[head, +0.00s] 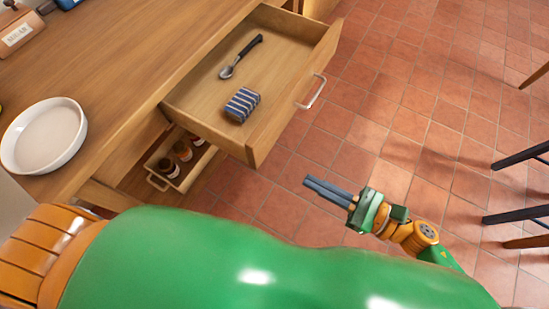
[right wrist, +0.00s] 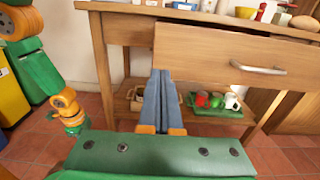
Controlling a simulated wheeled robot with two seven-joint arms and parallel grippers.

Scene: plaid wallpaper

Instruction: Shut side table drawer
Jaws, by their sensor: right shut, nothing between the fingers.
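The side table's wooden drawer (head: 205,98) is pulled well out, with a bar handle (head: 311,92) on its front. A dark-handled spoon (head: 241,57) and a blue-and-white striped item (head: 242,104) lie inside. My right gripper (head: 307,183) is shut and empty, out over the floor, apart from the drawer front. In the right wrist view, my right gripper's blue fingers (right wrist: 160,75) point towards the table, and the drawer front (right wrist: 205,55) with its handle (right wrist: 258,68) is to the right and above.
A white round dish (head: 44,136) stands on the tabletop (head: 110,65). Below is a shelf with a small crate of jars (head: 163,164) and a green tray (right wrist: 215,112). Dark furniture legs (head: 515,158) stand at the right. Tiled floor in front of the drawer is clear.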

